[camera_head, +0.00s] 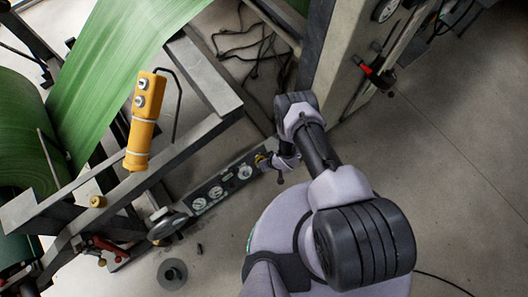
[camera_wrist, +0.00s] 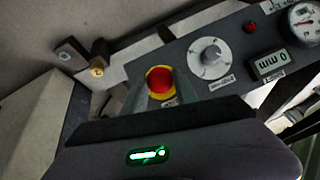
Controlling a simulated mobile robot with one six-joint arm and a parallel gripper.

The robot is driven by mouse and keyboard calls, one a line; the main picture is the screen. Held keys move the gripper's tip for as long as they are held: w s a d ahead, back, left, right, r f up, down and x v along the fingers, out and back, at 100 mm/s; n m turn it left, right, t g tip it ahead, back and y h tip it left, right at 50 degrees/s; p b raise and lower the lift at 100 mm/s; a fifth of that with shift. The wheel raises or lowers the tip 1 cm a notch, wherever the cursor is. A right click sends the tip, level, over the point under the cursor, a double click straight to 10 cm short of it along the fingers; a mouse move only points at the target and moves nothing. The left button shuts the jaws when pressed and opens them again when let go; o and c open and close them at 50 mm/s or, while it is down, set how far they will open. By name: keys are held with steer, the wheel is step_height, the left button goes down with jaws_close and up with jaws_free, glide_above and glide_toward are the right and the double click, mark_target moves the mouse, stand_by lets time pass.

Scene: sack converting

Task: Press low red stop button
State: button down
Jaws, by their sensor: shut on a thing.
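The low red stop button (camera_wrist: 159,80), a round red cap with a yellow ring, sits on a dark control panel (camera_wrist: 228,35) in the wrist view. My gripper (camera_wrist: 157,88) is at the button, with one grey finger on each side of it, shut on it. The lower edge of the button is close to the dark body of my gripper. In the head view my gripper (camera_head: 275,163) reaches the right end of the low panel (camera_head: 215,190). There only a bit of yellow shows beside the fingers, and the red cap is mostly hidden.
Beside the button are a white-faced knob (camera_wrist: 209,58), a small red lamp (camera_wrist: 249,27), a display and a gauge (camera_wrist: 303,18). Cables (camera_head: 245,40) lie behind. Open floor (camera_head: 450,170) is at right.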

steer(key=c, duration=0.9)
jaws_free()
steer(key=shift+c, duration=0.2)
steer(key=p+v, duration=0.9)
steer(key=v, duration=0.8)
steer(key=shift+r, duration=0.2)
